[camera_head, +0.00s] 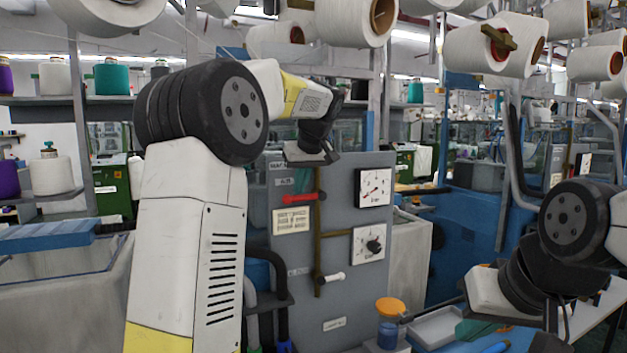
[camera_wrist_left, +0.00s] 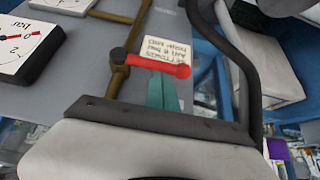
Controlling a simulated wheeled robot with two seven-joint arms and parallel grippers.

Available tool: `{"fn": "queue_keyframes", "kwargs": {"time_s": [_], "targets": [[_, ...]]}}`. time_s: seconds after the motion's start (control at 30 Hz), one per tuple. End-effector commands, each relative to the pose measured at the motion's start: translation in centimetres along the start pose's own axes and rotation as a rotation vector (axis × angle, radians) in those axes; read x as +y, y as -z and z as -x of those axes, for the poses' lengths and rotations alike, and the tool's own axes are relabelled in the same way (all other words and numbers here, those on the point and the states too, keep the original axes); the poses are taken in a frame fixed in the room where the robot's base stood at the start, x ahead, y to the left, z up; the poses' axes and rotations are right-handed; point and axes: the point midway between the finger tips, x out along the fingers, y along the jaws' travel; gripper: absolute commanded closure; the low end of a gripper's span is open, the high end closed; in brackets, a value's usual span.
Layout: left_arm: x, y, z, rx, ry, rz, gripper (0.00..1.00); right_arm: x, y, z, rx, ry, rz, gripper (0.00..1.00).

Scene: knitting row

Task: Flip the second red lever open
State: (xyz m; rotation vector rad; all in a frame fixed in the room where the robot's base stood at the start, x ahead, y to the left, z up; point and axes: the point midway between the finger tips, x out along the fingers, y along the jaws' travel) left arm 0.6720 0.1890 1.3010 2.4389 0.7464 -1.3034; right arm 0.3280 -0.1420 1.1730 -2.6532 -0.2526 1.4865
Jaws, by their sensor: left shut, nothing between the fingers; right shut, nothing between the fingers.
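A red lever (camera_head: 298,198) sticks out to the left from a brown pipe (camera_head: 317,230) on a grey machine panel. It also shows in the left wrist view (camera_wrist_left: 155,63). It is the only red lever I can make out. A white-handled lever (camera_head: 333,277) sits lower on the same pipe. My left gripper (camera_wrist_left: 162,88) is shut and empty, its teal fingertips close to the red lever; I cannot tell whether they touch. My right gripper (camera_head: 475,330) is shut and empty at the lower right.
Two dial gauges (camera_head: 375,187) (camera_head: 369,245) and a paper label (camera_head: 291,220) are on the panel (camera_head: 345,300). Yarn cones (camera_head: 355,20) hang overhead. A dark curved tube (camera_wrist_left: 240,70) runs beside the left gripper.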

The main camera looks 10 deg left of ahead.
Motion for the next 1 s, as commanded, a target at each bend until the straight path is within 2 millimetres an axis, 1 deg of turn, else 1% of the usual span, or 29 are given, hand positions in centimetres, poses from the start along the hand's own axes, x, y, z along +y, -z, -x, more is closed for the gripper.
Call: {"fn": "queue_keyframes", "kwargs": {"time_s": [0.37, 0.53, 0.77, 1.0], "targets": [[-0.1, 0.0, -0.1, 0.0, -0.009, 0.007, 1.0, 0.0, 0.0, 0.0, 0.0, 0.0, 0.0, 1.0], [-0.4, -0.3, -0.4, -0.001, -0.051, 0.036, 1.0, 0.0, 0.0, 0.0, 0.0, 0.0, 0.0, 1.0], [-1.1, -0.9, -1.3, -0.001, -0.178, 0.125, 1.0, 0.0, 0.0, 0.0, 0.0, 0.0, 0.0, 1.0], [-1.5, -1.9, -2.9, -0.001, -0.363, 0.252, 1.0, 0.0, 0.0, 0.0, 0.0, 0.0, 0.0, 1.0]]}}
